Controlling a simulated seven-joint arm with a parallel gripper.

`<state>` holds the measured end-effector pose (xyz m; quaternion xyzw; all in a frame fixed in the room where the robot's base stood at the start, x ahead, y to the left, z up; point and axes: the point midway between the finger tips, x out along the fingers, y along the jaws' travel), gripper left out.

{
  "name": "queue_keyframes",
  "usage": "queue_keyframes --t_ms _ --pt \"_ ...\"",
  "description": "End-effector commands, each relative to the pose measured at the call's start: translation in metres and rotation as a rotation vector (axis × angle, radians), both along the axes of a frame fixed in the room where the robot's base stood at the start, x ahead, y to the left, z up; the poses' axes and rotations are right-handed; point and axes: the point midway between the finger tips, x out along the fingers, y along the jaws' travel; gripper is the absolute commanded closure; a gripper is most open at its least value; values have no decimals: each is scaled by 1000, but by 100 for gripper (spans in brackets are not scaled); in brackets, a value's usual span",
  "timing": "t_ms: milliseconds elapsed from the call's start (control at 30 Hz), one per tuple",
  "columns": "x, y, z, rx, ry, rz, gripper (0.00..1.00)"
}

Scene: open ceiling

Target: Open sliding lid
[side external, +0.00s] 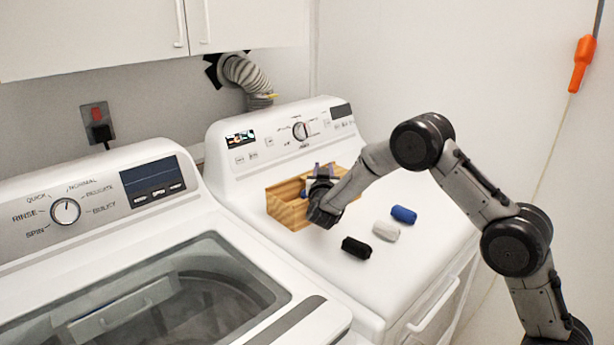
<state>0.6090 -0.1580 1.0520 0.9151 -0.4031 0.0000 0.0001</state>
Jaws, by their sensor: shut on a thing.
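A light wooden box (289,211) sits on the top of the right-hand white machine, near its control panel. Its left end and part of its back wall show. My gripper (318,178) comes in from the right, over the middle of the box. It is shut on a part of the box's sliding lid, but the hand and wrist hide most of the lid and the fingertips. I cannot tell how far the lid is slid.
A black roll (356,247), a white roll (386,230) and a blue roll (403,214) lie in a row right of the box. The raised control panel (285,140) stands behind it. The machine top is clear around the rolls.

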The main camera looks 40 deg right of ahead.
Motion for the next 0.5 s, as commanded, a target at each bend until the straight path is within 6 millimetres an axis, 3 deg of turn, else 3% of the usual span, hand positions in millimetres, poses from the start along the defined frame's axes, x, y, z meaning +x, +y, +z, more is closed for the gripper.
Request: queue_keyframes --t_ms 100,367,400,500 --pt "-1 -9 0 1 -1 -1 100" --pt "-1 -9 0 1 -1 0 100" --pt "-1 -9 0 1 -1 0 66" --pt "-1 -8 0 1 -1 0 48"
